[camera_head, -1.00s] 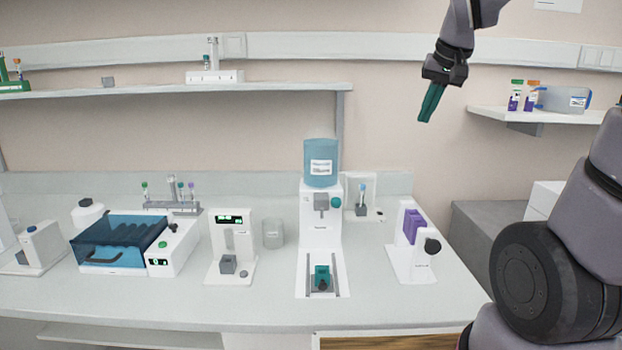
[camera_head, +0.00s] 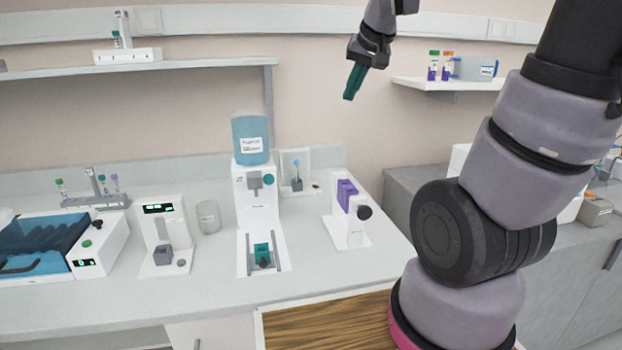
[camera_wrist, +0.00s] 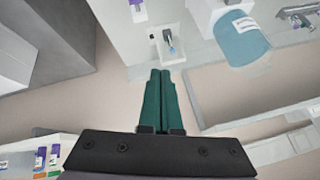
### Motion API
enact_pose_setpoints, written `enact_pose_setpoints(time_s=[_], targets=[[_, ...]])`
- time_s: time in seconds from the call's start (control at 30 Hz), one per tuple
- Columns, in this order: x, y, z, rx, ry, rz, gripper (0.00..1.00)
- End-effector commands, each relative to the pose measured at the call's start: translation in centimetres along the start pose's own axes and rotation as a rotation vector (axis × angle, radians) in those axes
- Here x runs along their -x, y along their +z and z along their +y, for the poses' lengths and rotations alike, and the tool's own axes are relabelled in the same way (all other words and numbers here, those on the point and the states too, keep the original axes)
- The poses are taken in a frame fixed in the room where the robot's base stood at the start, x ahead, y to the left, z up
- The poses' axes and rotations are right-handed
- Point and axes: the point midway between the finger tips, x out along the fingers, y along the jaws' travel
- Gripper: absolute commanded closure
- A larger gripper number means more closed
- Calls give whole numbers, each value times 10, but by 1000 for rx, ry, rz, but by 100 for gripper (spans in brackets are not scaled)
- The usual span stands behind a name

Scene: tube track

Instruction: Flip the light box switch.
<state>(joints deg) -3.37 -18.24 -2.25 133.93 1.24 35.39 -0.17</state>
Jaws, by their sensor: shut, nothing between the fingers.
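A small upright white panel (camera_head: 296,161) stands at the back of the bench, right of the dispenser. A blue-topped tube (camera_head: 297,172) stands before it, and a small dark spot (camera_head: 316,186) shows on its base. This looks like the light box and its switch, but it is too small to be sure. The panel and tube also show in the wrist view (camera_wrist: 170,40), just beyond the fingertips. My gripper (camera_head: 349,97) has green fingers, closed together and empty, pointing down. It is high above the bench, near the wall, apart from everything. Its fingers show in the wrist view (camera_wrist: 160,73).
A dispenser with a blue bottle (camera_head: 250,139) stands left of the panel. A white stand with a purple rack (camera_head: 347,195) is to its right. A wall shelf (camera_head: 450,85) with tubes and a box is right of my gripper. A grey cabinet (camera_head: 415,200) stands beyond the bench end.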

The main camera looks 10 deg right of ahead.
Motion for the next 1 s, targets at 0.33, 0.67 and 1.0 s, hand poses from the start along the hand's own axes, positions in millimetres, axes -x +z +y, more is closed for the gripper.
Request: enact_pose_setpoints(time_s=[0.33,0.67,1.0], targets=[[-164,-61,-2,148,71,-9,100],[-291,-65,4,279,112,-5,100],[-330,-64,8,297,117,-3,100]])
